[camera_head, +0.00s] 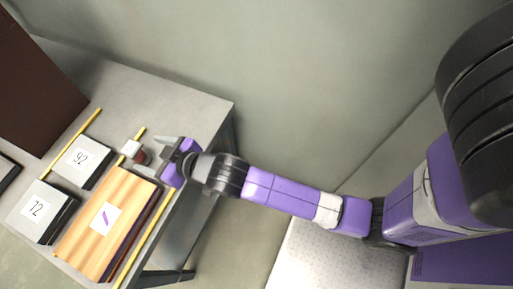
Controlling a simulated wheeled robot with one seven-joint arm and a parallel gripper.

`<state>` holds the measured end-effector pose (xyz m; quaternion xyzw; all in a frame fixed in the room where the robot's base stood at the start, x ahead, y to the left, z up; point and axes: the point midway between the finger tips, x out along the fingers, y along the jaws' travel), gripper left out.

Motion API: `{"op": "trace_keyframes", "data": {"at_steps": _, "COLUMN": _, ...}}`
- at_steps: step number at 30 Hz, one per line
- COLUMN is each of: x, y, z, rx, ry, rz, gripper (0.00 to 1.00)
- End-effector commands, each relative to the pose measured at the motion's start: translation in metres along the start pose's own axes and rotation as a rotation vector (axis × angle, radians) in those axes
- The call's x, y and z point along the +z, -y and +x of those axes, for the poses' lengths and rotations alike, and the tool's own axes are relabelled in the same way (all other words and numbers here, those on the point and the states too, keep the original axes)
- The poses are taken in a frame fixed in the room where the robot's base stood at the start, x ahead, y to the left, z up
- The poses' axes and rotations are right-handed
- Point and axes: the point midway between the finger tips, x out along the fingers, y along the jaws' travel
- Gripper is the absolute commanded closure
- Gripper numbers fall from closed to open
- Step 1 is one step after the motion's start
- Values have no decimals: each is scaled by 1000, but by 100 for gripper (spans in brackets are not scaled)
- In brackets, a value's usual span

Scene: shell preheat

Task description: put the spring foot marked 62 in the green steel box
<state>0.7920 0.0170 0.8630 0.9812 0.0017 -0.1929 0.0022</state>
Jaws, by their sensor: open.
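My gripper (165,158) is open over the right part of the grey table, its fingers pointing left. Just left of its fingertips stands a small dark reddish piece (143,157) with a pale label (131,148). The label's marking is too small to read, so I cannot tell whether it is the spring foot marked 62. I cannot tell whether the fingers touch it. I see no box that is clearly green steel.
A grey-topped box labelled 92 (95,172) and another that seems labelled 72 (46,230) lie left. A wooden-topped box (128,190) with a purple mark lies in front. Yellow strips (87,123) cross the table (180,98). A brown block (35,85) stands at the far left.

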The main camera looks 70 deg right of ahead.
Motion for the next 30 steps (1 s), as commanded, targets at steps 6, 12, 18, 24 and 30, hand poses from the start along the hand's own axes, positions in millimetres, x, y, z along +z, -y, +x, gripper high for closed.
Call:
{"op": "trace_keyframes", "data": {"at_steps": 6, "x": 45, "y": -15, "z": -64, "rx": -16, "ry": -8, "rz": -36, "gripper": 31}}
{"op": "trace_keyframes", "data": {"at_steps": 12, "x": 73, "y": -22, "z": -148, "rx": -34, "ry": -36, "rz": -51, "gripper": 31}}
{"op": "trace_keyframes", "data": {"at_steps": 18, "x": 76, "y": -21, "z": -233, "rx": -35, "ry": -67, "rz": -38, "gripper": 31}}
{"op": "trace_keyframes", "data": {"at_steps": 24, "x": 62, "y": -18, "z": -300, "rx": -15, "ry": -96, "rz": -12, "gripper": 31}}
{"op": "trace_keyframes", "data": {"at_steps": 30, "x": 48, "y": -16, "z": -328, "rx": 1, "ry": -115, "rz": 4, "gripper": 27}}
